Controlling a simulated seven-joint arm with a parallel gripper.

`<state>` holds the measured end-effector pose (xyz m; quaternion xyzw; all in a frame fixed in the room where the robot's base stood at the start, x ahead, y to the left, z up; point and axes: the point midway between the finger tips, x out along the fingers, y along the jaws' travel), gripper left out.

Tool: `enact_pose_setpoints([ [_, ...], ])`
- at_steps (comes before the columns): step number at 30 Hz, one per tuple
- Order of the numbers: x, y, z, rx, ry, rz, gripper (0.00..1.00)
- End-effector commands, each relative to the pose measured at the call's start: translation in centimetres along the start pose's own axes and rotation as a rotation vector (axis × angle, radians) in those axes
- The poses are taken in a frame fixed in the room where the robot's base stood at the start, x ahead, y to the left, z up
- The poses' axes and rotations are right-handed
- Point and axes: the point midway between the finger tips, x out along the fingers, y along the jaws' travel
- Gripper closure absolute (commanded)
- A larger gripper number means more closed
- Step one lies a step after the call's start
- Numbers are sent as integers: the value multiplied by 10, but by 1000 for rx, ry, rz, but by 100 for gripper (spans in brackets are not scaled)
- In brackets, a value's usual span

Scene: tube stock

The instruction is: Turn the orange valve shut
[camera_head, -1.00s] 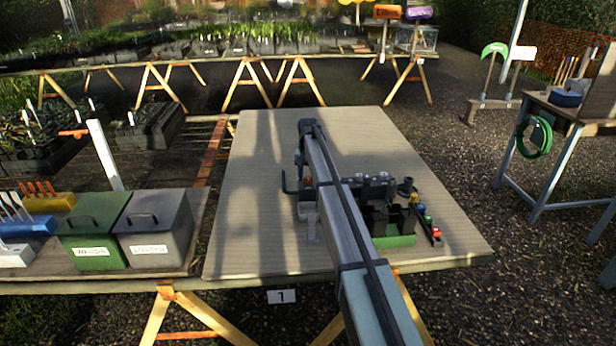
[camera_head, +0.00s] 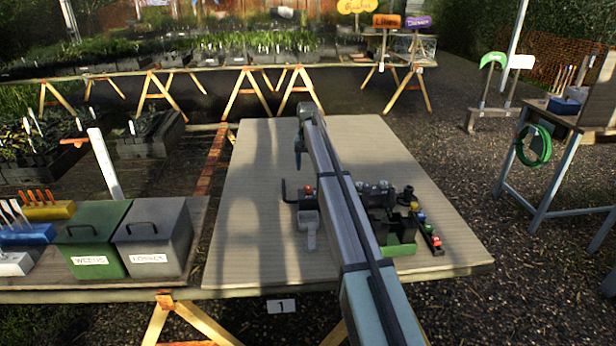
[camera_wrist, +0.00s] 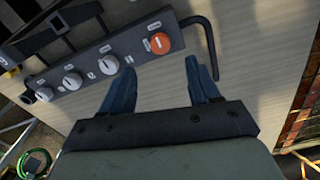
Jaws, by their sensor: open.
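The orange valve (camera_wrist: 159,43) is a round knob with a pale mark on its face, at one end of a dark manifold bar (camera_wrist: 105,64) in the wrist view. It also shows as a small orange-red spot in the head view (camera_head: 308,190). My gripper (camera_wrist: 164,76) is open, its two blue fingers apart with nothing between them. In the wrist view the fingertips lie just below the orange valve and apart from it. In the head view my gripper (camera_head: 299,158) hangs above the board, behind the manifold. My arm hides part of the manifold.
White-grey knobs (camera_wrist: 72,81) line the same bar. A bent black rod (camera_wrist: 206,45) stands beside its orange end. A green block (camera_head: 400,248) and a strip of coloured pieces (camera_head: 430,235) lie right of my arm. The board's left side (camera_head: 250,200) is clear.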

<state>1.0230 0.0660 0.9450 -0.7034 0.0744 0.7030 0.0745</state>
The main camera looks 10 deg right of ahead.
Motion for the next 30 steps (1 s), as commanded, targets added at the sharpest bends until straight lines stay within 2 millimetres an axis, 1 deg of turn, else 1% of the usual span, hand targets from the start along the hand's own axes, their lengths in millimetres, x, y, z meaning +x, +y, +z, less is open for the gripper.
enact_pose_setpoints([
  [1, -10, 0, -1, 0, 2, 0, 39],
  [3, -20, 0, -1, 0, 1, 0, 39],
  [9, -40, 0, 0, 0, 1, 0, 39],
  [14, -46, 0, 0, 0, -1, 0, 39],
  [24, -46, 2, 0, 0, 0, 0, 39],
  [26, -44, 10, -2, 0, 1, 1, 39],
  [28, -40, 27, -5, -3, 5, 3, 39],
  [29, -38, 37, -7, -6, 7, 4, 39],
  [30, -34, 55, -10, -9, 11, 6, 39],
])
